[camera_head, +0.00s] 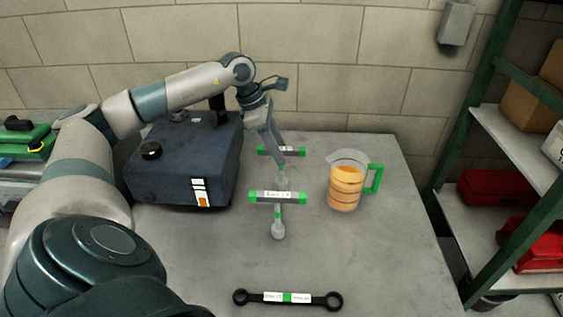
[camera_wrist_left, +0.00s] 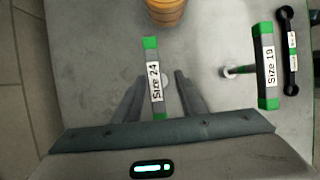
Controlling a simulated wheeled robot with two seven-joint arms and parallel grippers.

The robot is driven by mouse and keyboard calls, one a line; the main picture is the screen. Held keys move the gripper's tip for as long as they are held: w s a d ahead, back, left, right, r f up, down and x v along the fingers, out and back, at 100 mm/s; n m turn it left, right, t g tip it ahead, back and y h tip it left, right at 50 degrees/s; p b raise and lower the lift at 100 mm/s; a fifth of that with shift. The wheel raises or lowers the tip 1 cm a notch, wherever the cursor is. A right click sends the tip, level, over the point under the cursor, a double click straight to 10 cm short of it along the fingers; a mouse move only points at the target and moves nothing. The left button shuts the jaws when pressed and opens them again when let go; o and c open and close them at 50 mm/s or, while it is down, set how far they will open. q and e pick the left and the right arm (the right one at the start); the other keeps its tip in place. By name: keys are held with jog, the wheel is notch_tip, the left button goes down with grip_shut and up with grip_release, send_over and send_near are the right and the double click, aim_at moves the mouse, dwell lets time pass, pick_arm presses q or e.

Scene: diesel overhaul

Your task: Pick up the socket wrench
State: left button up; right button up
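Two socket wrenches with grey, green-ended handles are on the grey table. The one labelled Size 24 (camera_wrist_left: 154,84) is farther back; its handle also shows in the head view (camera_head: 298,152). The one labelled Size 19 (camera_head: 266,197) is nearer the front and also shows in the wrist view (camera_wrist_left: 268,80). My left gripper (camera_head: 279,157) reaches down at the Size 24 wrench. In the wrist view the left gripper's fingers (camera_wrist_left: 158,82) are apart, one on each side of that handle, with gaps visible. My right gripper is not in view.
A dark blue box (camera_head: 180,160) stands left of the wrenches. A jug of orange liquid with a green handle (camera_head: 345,187) stands to the right. A black ring spanner (camera_head: 318,299) lies at the front. Green-framed shelves (camera_head: 495,225) stand right of the table.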

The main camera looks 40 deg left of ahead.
aim_at(287, 180)
pick_arm(q)
jog(key=shift+f, duration=0.1)
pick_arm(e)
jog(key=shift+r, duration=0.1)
pick_arm(q)
jog(key=shift+w+d+f, duration=0.1)
jog(key=shift+f, duration=0.05)
jog(key=shift+w+d+f+p, duration=0.15)
jog(key=shift+f+p, duration=0.1)
jog(key=shift+p, duration=0.25)
jog(key=p+x, duration=0.1)
jog(key=x, duration=0.2)
jog(key=shift+w+p, duration=0.2)
jog(key=shift+p, duration=0.15)
jog(key=shift+w+f, duration=0.15)
jog(key=shift+f, duration=0.35)
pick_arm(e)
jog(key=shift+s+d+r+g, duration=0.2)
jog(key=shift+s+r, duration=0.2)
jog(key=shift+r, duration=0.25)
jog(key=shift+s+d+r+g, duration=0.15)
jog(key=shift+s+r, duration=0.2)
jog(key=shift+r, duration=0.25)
pick_arm(q)
grip_shut()
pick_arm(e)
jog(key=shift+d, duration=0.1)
